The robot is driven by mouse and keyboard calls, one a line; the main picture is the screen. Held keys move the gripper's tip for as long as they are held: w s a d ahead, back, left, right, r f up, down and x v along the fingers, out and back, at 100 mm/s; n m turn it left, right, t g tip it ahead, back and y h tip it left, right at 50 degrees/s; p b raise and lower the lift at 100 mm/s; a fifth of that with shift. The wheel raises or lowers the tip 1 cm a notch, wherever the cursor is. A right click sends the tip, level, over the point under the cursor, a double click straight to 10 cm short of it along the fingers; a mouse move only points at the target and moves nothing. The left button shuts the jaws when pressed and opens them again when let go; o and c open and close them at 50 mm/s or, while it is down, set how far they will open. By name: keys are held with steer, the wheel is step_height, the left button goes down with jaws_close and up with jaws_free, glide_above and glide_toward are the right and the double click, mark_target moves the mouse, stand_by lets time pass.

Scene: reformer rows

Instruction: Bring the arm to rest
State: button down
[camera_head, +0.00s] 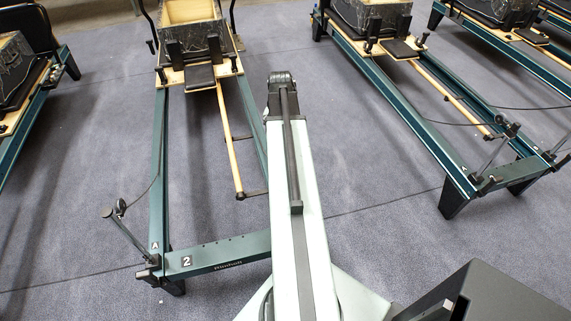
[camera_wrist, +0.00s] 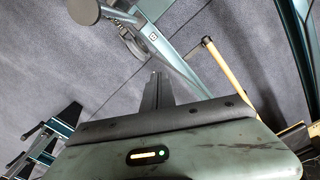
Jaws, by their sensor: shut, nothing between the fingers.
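My arm shows in the head view as a long pale link with a dark strip, reaching up from the bottom centre to a dark joint. It stands over the right side of the reformer marked 2 (camera_head: 215,257). My gripper (camera_wrist: 157,88) shows in the wrist view with its dark fingers together and nothing between them. In the wrist view it points toward a teal reformer rail (camera_wrist: 165,45) and grey floor. I cannot make out my gripper in the head view.
More reformers stand at the right (camera_head: 420,115) and at the far left (camera_head: 22,105). Grey carpet (camera_head: 370,170) lies open between the rows. In the wrist view a round dark pulley (camera_wrist: 132,42) and a wooden bar (camera_wrist: 228,75) show beyond the fingers.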

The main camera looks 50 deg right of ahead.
steer(key=w+a+r+n+p, duration=0.1)
steer(key=w+a+n, duration=0.2)
steer(key=w+a, duration=0.6)
steer(key=w+a+r+n+p, duration=0.2)
steer(key=w+a, duration=0.2)
steer(key=a, duration=0.9)
steer(key=s+a+r+n+p, duration=0.1)
steer(key=a+n, duration=0.7)
steer(key=a, duration=1.5)
steer(key=shift+s+a, duration=0.15)
steer(key=shift+s, duration=0.05)
